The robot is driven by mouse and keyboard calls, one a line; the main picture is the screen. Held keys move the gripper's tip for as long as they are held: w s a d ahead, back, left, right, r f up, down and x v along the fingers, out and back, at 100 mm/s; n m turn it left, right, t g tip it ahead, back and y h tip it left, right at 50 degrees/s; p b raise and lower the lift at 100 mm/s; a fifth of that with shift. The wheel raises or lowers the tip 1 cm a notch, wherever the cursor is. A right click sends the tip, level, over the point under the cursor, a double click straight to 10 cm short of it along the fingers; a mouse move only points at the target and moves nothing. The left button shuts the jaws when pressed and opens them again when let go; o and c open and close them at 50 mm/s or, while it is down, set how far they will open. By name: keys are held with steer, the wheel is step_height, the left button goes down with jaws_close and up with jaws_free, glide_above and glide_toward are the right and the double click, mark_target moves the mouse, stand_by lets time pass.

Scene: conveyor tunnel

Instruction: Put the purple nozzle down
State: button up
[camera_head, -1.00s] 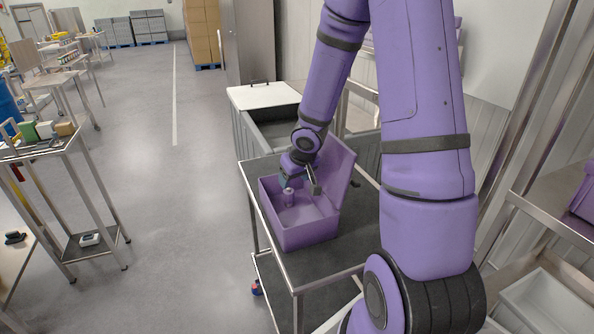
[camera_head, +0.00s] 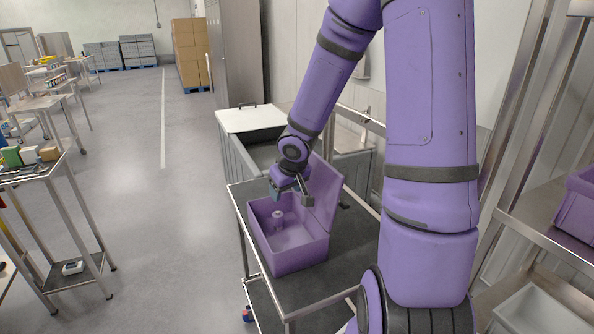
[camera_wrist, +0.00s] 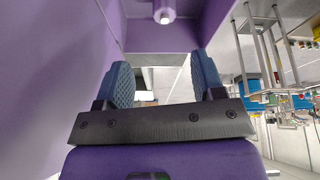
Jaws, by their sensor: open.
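The purple nozzle (camera_head: 278,218) stands inside an open purple box (camera_head: 300,254) on the grey-topped cart. In the wrist view the nozzle (camera_wrist: 164,14) shows at the top, past the fingertips and apart from them. My gripper (camera_head: 290,193) is above the box, near its raised lid (camera_head: 326,190), open and empty. In the wrist view its two blue textured fingers (camera_wrist: 165,80) are spread with nothing between them.
The cart (camera_head: 345,232) has free dark surface to the right of the box. A grey bin with a white lid (camera_head: 250,118) stands behind it. Steel shelves (camera_head: 545,225) are at the right; a steel table (camera_head: 35,172) is at the left.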

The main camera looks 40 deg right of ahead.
steer(key=s+a+r+h, duration=0.3)
steer(key=s+r, duration=0.1)
steer(key=r, duration=0.6)
steer(key=s+a+r+y, duration=0.2)
steer(key=s+a+r, duration=0.3)
steer(key=s, duration=0.4)
steer(key=s+a+r+t+y, duration=0.1)
steer(key=s+a+r+y, duration=0.1)
steer(key=s+a+r, duration=0.3)
steer(key=s+r, duration=0.3)
steer(key=s, duration=0.2)
steer(key=shift+r+n, duration=0.25)
steer(key=shift+n, duration=0.15)
steer(key=shift+w+a, duration=0.1)
steer(key=shift+c, duration=0.2)
